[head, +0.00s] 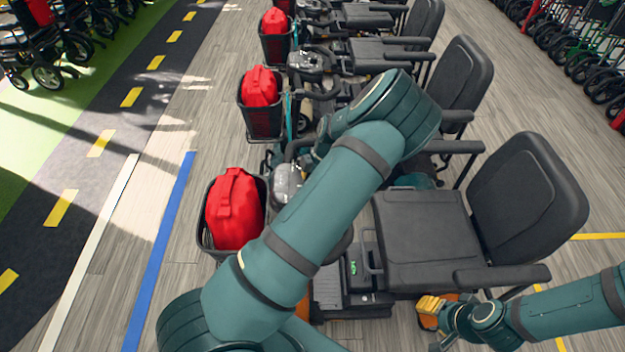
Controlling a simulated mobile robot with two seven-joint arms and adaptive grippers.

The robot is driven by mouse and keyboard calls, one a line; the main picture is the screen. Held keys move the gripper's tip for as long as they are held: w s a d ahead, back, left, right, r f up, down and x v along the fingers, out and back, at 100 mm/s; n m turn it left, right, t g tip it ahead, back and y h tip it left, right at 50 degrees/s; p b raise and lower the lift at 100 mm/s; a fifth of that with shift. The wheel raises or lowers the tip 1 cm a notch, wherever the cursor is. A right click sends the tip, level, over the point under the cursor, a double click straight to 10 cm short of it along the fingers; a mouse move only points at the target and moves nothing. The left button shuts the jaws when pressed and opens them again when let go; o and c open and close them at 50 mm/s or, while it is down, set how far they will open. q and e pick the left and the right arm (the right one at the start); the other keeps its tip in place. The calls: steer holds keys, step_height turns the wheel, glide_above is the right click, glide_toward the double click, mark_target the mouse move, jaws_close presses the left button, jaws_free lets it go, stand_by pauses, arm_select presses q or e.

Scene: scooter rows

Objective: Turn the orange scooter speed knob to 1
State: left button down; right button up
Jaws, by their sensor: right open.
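The nearest scooter has a black seat (425,225) and shows orange body parts (322,314) low down. Its grey control console (287,182) is partly covered by my left arm. I cannot make out the speed knob or its setting. My left arm crosses the scooter's front from the lower left, and its gripper is hidden behind the arm. My right gripper (438,320) is at the lower right, beside the seat's near side and low by the orange bodywork. It is open, and I see nothing held in it.
A black basket (205,238) with a red bag (235,208) is on the scooter's front. More scooters with red bags (260,87) stand in a row behind. Wheeled walkers (590,45) line the far right. Floor between the blue line (160,250) and the road strip is clear.

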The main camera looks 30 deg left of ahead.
arm_select(q)
steer(key=shift+s+f+n, duration=0.1)
steer(key=shift+s+n, duration=0.05)
steer(key=shift+n, duration=0.55)
steer(key=c, duration=0.6)
jaws_free()
steer(key=v, duration=1.2)
steer(key=shift+a, duration=0.2)
